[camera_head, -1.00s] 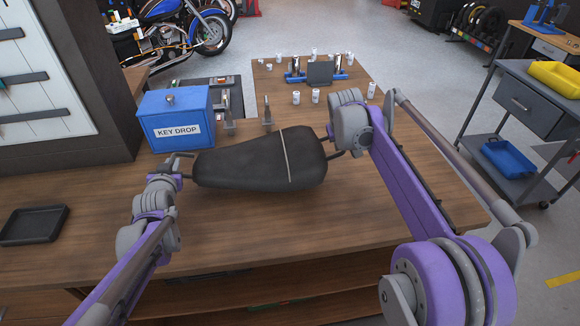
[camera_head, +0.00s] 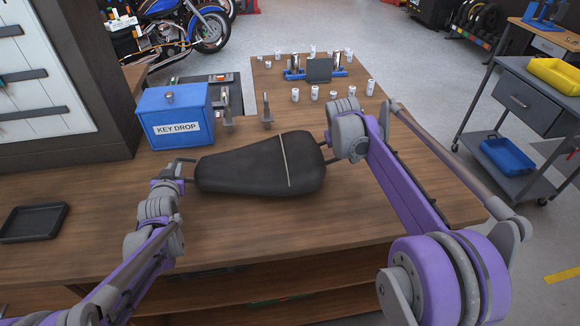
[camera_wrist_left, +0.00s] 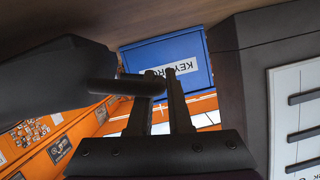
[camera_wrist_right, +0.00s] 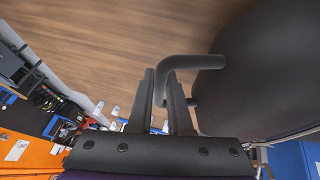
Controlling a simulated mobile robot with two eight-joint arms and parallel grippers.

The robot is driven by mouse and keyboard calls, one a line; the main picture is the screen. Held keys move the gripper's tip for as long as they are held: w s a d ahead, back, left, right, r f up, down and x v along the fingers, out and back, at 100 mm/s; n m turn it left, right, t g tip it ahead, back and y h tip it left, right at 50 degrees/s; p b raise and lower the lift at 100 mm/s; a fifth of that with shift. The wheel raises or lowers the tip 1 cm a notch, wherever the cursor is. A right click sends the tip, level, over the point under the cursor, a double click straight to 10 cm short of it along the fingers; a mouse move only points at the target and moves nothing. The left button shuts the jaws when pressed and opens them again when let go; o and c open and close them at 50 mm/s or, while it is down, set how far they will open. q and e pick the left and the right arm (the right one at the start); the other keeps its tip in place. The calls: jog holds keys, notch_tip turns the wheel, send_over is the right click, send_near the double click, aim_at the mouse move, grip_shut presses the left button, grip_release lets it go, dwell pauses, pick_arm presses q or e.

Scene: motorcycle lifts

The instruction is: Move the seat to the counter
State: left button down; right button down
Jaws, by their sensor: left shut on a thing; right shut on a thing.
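The black motorcycle seat (camera_head: 245,168), with a light strap across its wider right part, is level over the wooden counter (camera_head: 90,215). I cannot tell whether it touches the wood. My left gripper (camera_head: 186,168) is at the narrow left end. In the left wrist view its fingers (camera_wrist_left: 160,90) are shut on a dark bar of the seat (camera_wrist_left: 50,75). My right gripper (camera_head: 328,150) is at the wide right end. In the right wrist view its fingers (camera_wrist_right: 165,95) are shut on a bent dark handle (camera_wrist_right: 190,62) of the seat (camera_wrist_right: 265,80).
A blue key drop box (camera_head: 175,118) stands behind the seat's left end. Upright metal pieces and several white cans (camera_head: 315,93) stand behind the seat. A black tray (camera_head: 33,222) lies at left. The counter in front of the seat is clear.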

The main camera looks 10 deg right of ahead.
pick_arm(q)
jog(key=shift+f, duration=0.65)
pick_arm(e)
jog(key=shift+f, duration=0.65)
pick_arm(q)
jog(key=c, duration=0.8)
grip_release()
jog(key=shift+c, duration=0.2)
pick_arm(e)
jog(key=c, duration=0.8)
grip_release()
jog(key=shift+c, duration=0.2)
jog(key=shift+s+r, duration=0.1)
pick_arm(q)
jog(key=v, duration=1.2)
pick_arm(e)
jog(key=v, duration=1.2)
pick_arm(q)
jog(key=shift+s, duration=0.1)
